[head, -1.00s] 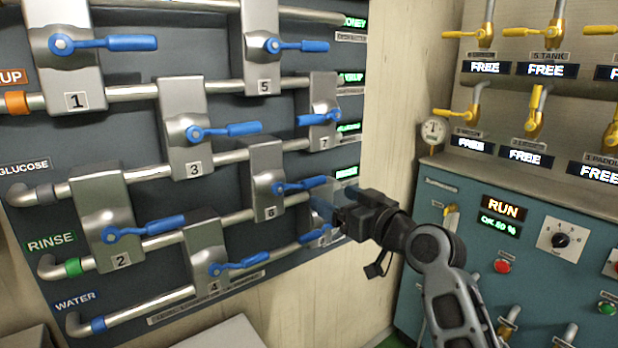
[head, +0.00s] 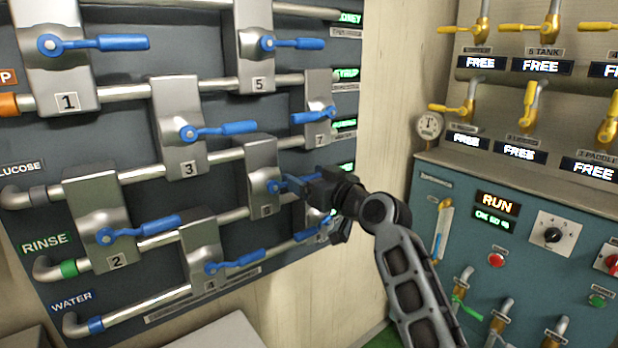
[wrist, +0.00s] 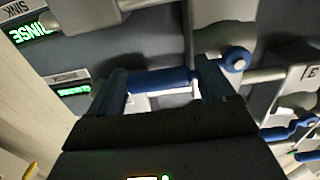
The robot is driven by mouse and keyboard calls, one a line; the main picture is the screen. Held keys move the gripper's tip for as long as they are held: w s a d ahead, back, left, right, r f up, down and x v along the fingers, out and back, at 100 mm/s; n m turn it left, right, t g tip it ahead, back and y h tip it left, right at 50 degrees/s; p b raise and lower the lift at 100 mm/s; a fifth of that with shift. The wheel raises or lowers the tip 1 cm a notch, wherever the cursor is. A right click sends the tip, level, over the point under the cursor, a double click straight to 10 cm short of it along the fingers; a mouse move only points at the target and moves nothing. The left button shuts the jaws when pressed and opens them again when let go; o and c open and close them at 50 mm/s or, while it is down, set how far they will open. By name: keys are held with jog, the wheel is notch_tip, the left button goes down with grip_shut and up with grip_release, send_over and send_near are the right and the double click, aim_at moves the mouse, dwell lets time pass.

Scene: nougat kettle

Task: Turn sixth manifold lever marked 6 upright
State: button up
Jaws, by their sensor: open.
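Manifold valve 6 (head: 262,165) is a grey block marked 6, in the middle right of the panel in the head view. Its blue lever (head: 283,184) lies about level, pivot at left and handle pointing right; the gripper hides the handle's end. My gripper (head: 305,184) is at this handle, coming from the right. In the wrist view, a blue lever (wrist: 165,80) lies across the gap between the two open fingers (wrist: 165,86), its round pivot (wrist: 236,60) at upper right. I cannot tell whether the fingers touch it.
Valve 7 (head: 318,100) is just above right, its lever pointing left. The lower right valve is partly hidden behind my gripper. Valve 4 (head: 203,245) is below left, valve 3 (head: 178,125) upper left. A teal control cabinet (head: 470,225) stands at right.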

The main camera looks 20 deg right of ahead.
jog(key=shift+c, duration=0.2)
jog(key=c, duration=1.4)
